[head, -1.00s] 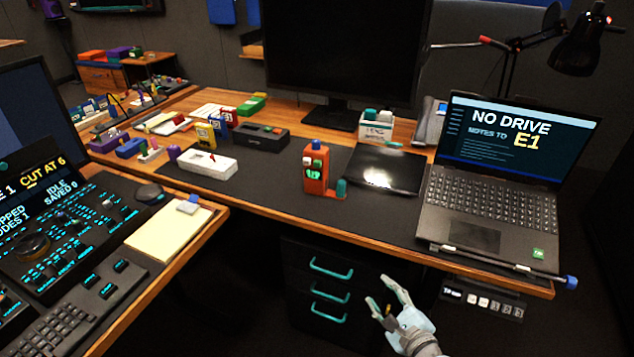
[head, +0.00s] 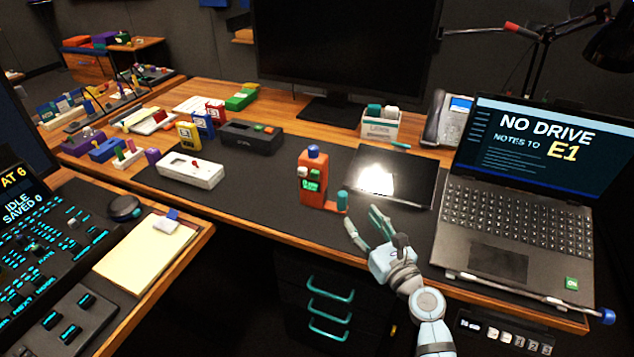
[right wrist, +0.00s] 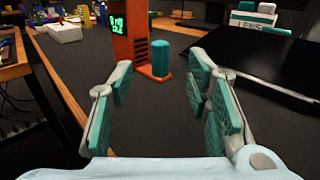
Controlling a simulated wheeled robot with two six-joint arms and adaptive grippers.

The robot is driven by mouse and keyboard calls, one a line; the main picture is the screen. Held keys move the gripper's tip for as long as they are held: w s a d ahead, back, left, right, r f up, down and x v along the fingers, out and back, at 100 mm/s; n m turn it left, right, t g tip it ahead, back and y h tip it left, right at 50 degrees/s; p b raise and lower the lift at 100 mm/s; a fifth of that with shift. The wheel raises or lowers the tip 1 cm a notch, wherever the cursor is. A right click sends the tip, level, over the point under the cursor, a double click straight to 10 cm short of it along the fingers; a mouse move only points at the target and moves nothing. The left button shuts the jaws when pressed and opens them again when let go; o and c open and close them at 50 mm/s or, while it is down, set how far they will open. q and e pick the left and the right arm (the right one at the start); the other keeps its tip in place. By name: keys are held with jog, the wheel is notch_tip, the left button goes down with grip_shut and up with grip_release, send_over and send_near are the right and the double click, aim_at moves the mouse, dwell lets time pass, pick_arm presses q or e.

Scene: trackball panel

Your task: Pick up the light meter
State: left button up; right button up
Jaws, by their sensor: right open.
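The light meter, which I take to be the orange upright device (head: 313,182) with a blue top and a small green-lit display, stands on the dark desk mat. A short teal cylinder (head: 342,201) stands on its orange foot at the right. In the right wrist view, the orange body (right wrist: 130,38) and the teal cylinder (right wrist: 161,59) show ahead between the fingers, the body's top cut off. My right gripper (head: 361,217) is open and empty, in front of and to the right of the device, apart from it. My left gripper is not in view.
A black glossy tablet (head: 410,186) lies behind right of the device, and an open laptop (head: 500,215) stands at the right. A white box with a red switch (head: 190,171) is to the left. The mat (head: 262,205) left of the device is clear.

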aim_at(345, 198)
jog(key=b+x, duration=0.1)
jog(key=x, duration=0.3)
jog(key=b+x, duration=0.2)
jog(key=x, duration=0.3)
jog(key=shift+f, duration=0.25)
jog(key=shift+w, duration=0.15)
jog(key=shift+r, duration=0.1)
jog(key=shift+c, duration=0.7)
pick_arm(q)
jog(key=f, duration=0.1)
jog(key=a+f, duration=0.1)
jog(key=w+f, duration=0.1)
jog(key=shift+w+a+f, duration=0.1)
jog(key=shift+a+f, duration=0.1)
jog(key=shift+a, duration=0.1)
pick_arm(e)
grip_shut()
